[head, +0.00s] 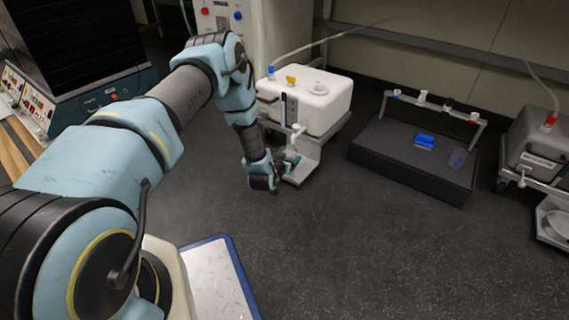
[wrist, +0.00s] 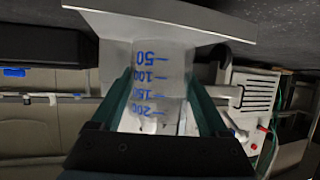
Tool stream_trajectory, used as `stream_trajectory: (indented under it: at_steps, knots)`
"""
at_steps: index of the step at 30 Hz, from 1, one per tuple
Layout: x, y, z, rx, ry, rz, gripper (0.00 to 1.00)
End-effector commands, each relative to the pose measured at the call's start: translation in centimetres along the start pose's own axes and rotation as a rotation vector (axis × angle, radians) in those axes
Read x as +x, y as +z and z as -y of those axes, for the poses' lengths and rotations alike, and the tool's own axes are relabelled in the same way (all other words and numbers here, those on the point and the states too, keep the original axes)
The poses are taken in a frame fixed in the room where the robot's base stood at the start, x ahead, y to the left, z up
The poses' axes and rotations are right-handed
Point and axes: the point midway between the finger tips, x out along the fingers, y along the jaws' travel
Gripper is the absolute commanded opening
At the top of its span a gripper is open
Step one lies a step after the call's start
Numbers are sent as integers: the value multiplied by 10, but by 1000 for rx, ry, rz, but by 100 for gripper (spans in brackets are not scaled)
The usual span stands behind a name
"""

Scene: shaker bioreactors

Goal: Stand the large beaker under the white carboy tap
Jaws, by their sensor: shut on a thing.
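The white carboy (head: 318,98) stands at centre in the head view, its tap (head: 297,133) on the front above a low metal tray (head: 303,172). My gripper (head: 281,168) is down at the tray's left edge. In the wrist view my gripper (wrist: 160,92) is shut on the large clear beaker (wrist: 153,65), with one finger on each side. The beaker's blue marks read upside down in that picture. In the head view the beaker is mostly hidden by my gripper.
A black low platform (head: 385,165) with a rack frame and blue item (head: 425,140) lies to the right. A grey carboy (head: 538,145) with its own tray (head: 550,235) stands at far right. A blue-edged white surface (head: 217,280) is near front. The dark floor between is clear.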

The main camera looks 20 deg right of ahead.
Motion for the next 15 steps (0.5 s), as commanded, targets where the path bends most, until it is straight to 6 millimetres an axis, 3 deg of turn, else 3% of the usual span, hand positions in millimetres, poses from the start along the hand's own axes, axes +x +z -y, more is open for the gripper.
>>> stream_trajectory:
  at_steps: [12,15]
  knots:
    - [28,-10,-8,1,1,-1,23]
    - [29,-5,-8,1,1,0,23]
